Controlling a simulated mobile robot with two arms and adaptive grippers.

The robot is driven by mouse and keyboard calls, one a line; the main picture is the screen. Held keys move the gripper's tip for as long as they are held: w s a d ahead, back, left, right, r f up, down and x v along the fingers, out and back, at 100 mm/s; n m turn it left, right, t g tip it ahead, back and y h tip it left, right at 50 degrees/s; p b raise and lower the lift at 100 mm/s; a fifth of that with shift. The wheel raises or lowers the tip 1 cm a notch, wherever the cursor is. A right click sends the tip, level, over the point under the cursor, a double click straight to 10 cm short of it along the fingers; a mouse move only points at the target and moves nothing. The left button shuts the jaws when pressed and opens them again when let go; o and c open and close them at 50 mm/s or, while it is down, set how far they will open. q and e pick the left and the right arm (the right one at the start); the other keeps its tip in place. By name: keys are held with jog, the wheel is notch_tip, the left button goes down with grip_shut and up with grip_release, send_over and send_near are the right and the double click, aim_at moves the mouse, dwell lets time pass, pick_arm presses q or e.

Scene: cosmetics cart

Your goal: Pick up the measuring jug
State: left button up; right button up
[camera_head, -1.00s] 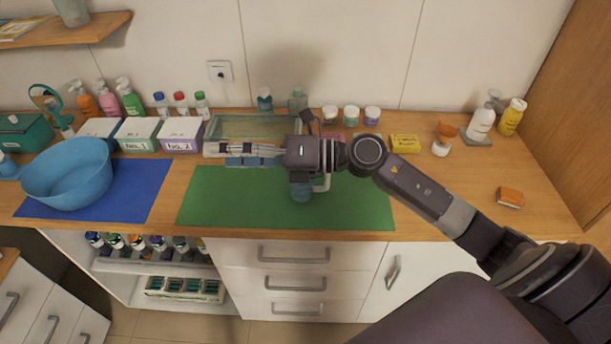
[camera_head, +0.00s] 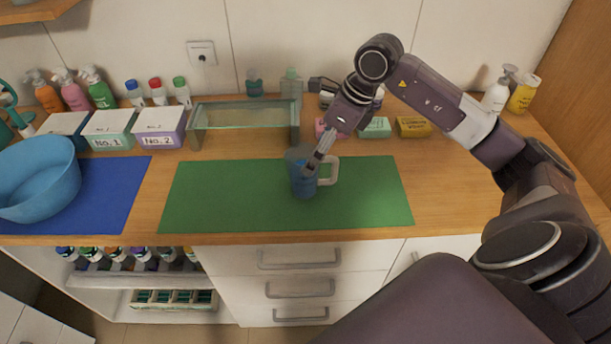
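The measuring jug (camera_head: 301,184) is a blue cup-like vessel with a pale handle on its right side. It stands upright on the green mat (camera_head: 220,200). My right gripper (camera_head: 313,168) comes down from the upper right, with its fingers at the jug's rim on the handle side. The fingers overlap the jug in the picture and are seen nearly edge-on, so I cannot tell their gap or whether they touch it. My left gripper is not in view.
A glass-topped stand (camera_head: 245,115) is behind the mat. Small boxes, including a yellow one (camera_head: 413,127), lie behind to the right. A blue bowl (camera_head: 38,180) sits on a blue mat (camera_head: 112,195) at left. The green mat is otherwise clear.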

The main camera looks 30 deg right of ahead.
jog(key=p+x, duration=0.2)
jog(key=x, duration=0.1)
jog(key=a+p+x, duration=0.1)
jog(key=x, duration=0.2)
jog(key=shift+w+a+f+p, duration=0.15)
jog(key=shift+w+p, duration=0.05)
jog(key=shift+p, duration=0.15)
jog(key=shift+w+f, duration=0.1)
jog(key=shift+f, duration=0.4)
jog(key=c, duration=1.8)
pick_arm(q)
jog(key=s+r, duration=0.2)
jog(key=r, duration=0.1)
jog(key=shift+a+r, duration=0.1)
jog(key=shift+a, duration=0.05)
pick_arm(e)
jog(key=shift+c, duration=0.2)
jog(key=shift+w+r, duration=0.1)
jog(key=shift+r, duration=0.1)
